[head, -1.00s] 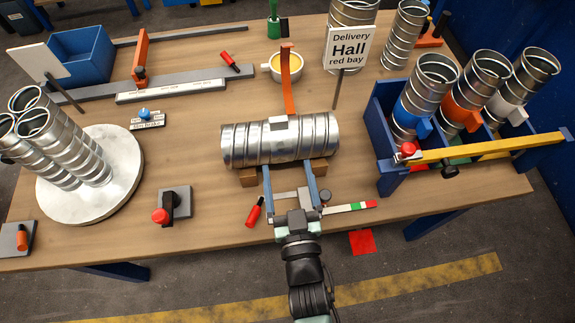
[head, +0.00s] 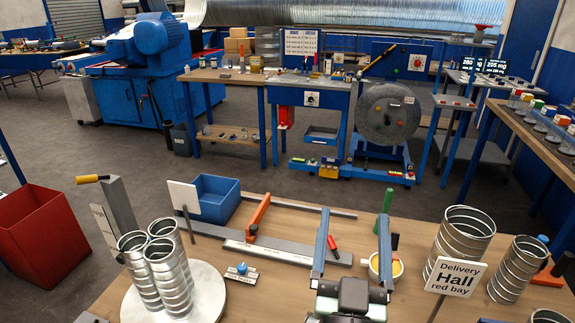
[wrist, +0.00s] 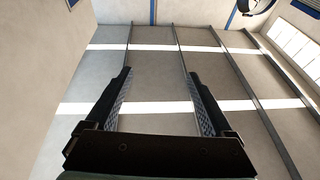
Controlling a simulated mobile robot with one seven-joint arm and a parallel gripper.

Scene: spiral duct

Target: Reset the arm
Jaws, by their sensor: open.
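My gripper (head: 352,245) is in the lower middle of the head view, raised above the wooden table (head: 262,289). Its two blue fingers point up and stand wide apart with nothing between them. In the wrist view my gripper (wrist: 159,100) is also open and empty, with the hall's wall or ceiling panels behind it. The arm below the gripper is mostly out of the picture.
Metal duct pieces (head: 160,270) stand on a round white disc at left. Workbenches stand beyond a stretch of open floor.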

